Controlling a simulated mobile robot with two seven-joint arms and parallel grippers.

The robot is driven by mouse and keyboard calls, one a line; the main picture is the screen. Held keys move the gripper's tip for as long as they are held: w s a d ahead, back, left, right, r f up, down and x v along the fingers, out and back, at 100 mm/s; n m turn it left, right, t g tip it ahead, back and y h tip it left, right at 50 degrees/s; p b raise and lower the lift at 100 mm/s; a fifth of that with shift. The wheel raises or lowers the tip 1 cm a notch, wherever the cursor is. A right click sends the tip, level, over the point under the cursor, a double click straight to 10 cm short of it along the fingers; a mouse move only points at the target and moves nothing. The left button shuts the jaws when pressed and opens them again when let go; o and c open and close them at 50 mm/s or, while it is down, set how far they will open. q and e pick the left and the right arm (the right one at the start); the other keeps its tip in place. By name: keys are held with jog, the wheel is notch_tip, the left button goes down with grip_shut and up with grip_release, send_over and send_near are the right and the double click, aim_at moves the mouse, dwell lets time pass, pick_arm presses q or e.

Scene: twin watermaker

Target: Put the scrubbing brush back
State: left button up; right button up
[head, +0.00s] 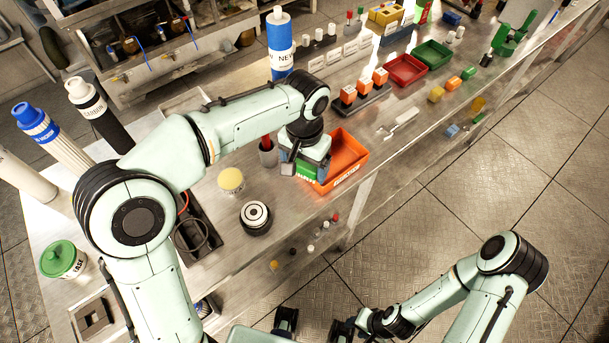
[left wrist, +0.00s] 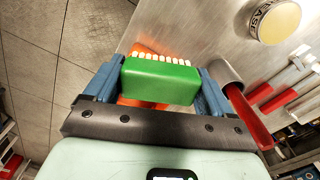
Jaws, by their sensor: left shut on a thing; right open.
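My left gripper (head: 308,160) is above the bench, beside the orange tray (head: 349,158). Its blue fingers (left wrist: 161,85) are shut on the scrubbing brush, a green block with pale bristles (left wrist: 160,80). In the left wrist view the bristles point away from the gripper, with orange showing behind the brush. In the head view only a green part of the brush (head: 306,173) shows below the gripper, partly covering the tray's left end. I cannot tell whether the brush touches the tray. My right gripper (head: 345,327) is low at the bottom, away from the bench.
A metal cup (head: 268,156) with a red-handled thing stands close left of the left gripper. A yellow-topped jar (head: 231,180) and a black round part (head: 256,217) stand nearer. Orange-topped blocks (head: 364,86) stand behind the tray. Small pieces lie along the front edge.

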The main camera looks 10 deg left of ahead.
pick_arm(q)
jog(key=shift+f+b, duration=0.3)
jog(key=shift+f, duration=1.9)
pick_arm(e)
jog(key=shift+s+f, duration=0.15)
jog(key=shift+f, duration=0.2)
pick_arm(q)
jog(key=shift+f+b, duration=0.3)
jog(key=shift+f, duration=0.3)
jog(key=o, duration=0.8)
jog(key=shift+o, duration=0.2)
notch_tip(320, 180, up, 12)
jog(key=p, duration=0.2)
jog(key=shift+r+p, duration=0.25)
jog(key=shift+p, duration=0.05)
jog(key=shift+r, duration=0.4)
pick_arm(e)
jog(key=shift+w+r, duration=0.35)
jog(key=shift+r, duration=0.3)
jog(key=shift+w+r, duration=0.3)
jog(key=shift+r, duration=0.3)
